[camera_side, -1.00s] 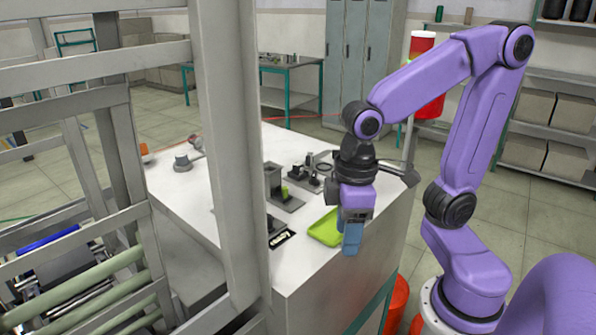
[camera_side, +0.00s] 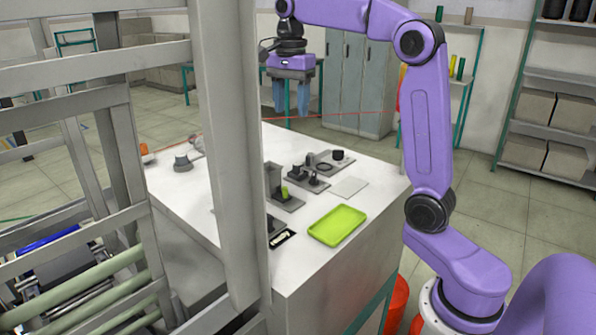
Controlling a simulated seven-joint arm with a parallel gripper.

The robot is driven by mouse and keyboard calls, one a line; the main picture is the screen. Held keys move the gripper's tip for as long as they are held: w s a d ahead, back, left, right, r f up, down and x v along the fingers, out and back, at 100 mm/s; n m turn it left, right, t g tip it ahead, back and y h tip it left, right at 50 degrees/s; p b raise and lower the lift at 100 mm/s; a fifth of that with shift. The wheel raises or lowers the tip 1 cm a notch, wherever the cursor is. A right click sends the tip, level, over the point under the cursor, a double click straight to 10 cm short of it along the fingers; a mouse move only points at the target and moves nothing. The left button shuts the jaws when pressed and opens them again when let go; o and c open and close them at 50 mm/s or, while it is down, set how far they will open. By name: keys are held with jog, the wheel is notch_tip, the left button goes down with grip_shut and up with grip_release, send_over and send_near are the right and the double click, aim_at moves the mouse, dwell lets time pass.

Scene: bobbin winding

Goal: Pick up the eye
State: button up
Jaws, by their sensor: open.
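My gripper (camera_side: 291,108) hangs high above the far part of the white table, with its two blue fingers apart and nothing between them. No part is clearly recognisable as the eye at this size. A thin black ring (camera_side: 325,167) lies on a grey plate near the middle of the table, below and right of my gripper. A short black cylinder (camera_side: 338,155) stands beside it on the same plate. A small black slotted strip (camera_side: 282,239) with pale marks lies near the front, partly behind a grey post.
The green tray (camera_side: 338,226) is empty at the table's front right. A grey stand (camera_side: 273,181) with a green piece and a black fixture (camera_side: 298,173) stand mid-table. A thin red line crosses behind the table. The grey frame post (camera_side: 225,150) hides part of the tabletop.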

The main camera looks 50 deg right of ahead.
jog(key=d+r+m, duration=0.1)
jog(key=d+m, duration=0.1)
send_over(297, 165)
notch_tip(297, 165, down, 11)
jog(key=shift+a+f, duration=0.1)
jog(key=shift+f, duration=0.1)
jog(key=shift+d+f, duration=0.2)
jog(key=shift+f, duration=2.75)
grip_shut()
